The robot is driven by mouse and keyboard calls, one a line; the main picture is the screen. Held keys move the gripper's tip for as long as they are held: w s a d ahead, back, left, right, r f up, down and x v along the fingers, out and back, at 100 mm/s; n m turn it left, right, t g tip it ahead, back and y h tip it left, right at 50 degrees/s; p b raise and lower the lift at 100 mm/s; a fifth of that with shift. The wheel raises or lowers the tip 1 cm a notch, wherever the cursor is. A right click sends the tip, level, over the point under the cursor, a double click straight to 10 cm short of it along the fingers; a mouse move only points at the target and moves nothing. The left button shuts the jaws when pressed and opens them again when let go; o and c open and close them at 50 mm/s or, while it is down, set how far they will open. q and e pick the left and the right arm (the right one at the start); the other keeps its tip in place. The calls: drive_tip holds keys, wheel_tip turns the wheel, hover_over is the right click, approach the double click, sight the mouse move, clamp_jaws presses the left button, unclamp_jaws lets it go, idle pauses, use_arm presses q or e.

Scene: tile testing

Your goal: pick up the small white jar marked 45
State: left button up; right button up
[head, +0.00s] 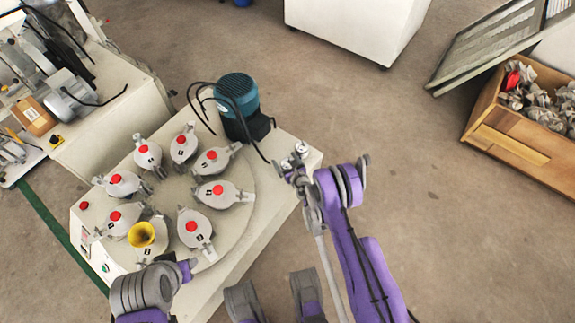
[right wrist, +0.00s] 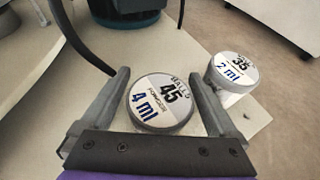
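The small white jar marked 45 (right wrist: 160,103) stands upright on the white machine top, its round lid also reading "4 ml". In the right wrist view it sits between the two fingers of my right gripper (right wrist: 160,88). The fingers are spread on either side, and gaps show between them and the lid. In the head view the right gripper (head: 294,168) is at the machine's right corner, with the jar (head: 286,166) there small and partly hidden. My left arm shows at the lower left, but I see no left fingers.
A second jar marked 35 (right wrist: 234,72) stands close to the right finger. A blue motor (head: 237,95) with a black cable is left of the jars. A turntable (head: 235,222) carries several grey pots with red knobs. A wooden crate (head: 508,140) stands at right.

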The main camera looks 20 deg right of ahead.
drive_tip(key=c, duration=1.3)
